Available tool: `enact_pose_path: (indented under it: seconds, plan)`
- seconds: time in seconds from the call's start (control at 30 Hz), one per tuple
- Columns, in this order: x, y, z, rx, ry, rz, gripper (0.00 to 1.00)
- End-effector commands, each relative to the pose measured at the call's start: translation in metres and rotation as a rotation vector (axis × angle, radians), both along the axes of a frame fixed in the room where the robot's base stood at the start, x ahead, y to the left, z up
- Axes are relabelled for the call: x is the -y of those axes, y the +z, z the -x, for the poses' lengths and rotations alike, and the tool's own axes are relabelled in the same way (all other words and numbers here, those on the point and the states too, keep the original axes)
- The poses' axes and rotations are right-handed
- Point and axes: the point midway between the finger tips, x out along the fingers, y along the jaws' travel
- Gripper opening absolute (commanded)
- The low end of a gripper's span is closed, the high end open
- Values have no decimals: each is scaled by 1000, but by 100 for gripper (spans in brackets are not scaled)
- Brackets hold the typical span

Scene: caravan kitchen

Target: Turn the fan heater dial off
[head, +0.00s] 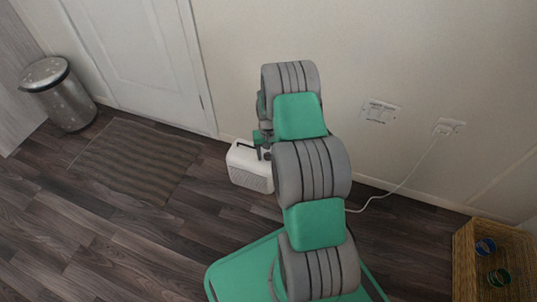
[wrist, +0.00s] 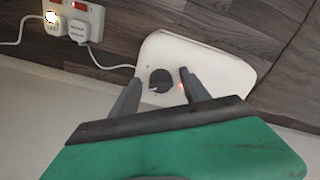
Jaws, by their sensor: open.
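The fan heater (head: 250,168) is a small white box with a grilled front, standing on the floor by the wall. My arm hides its right part in the head view. In the wrist view its pale top (wrist: 210,65) shows, with a round dark dial (wrist: 160,80) and a small lit red light beside it. My gripper (wrist: 160,77) is open, its two fingers to either side of the dial in the picture. I cannot tell whether either finger touches it. In the head view my gripper (head: 262,145) is at the heater's top, partly hidden by my arm.
A wall socket (head: 447,127) has a white cord running down behind my arm; another wall plate (head: 380,110) is nearby. Plugs (wrist: 78,28) show in the wrist view. A metal bin (head: 60,95), a brown mat (head: 135,160) and a wicker basket (head: 465,265) stand apart.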

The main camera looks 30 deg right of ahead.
Motion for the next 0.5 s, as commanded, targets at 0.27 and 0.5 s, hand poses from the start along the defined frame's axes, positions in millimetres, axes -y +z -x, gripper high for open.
enact_pose_path:
  seconds: [0.27, 0.5]
  plan:
    - [0, 0, 0, -1, 0, 0, 33]
    - [0, 0, 0, -1, 0, 0, 13]
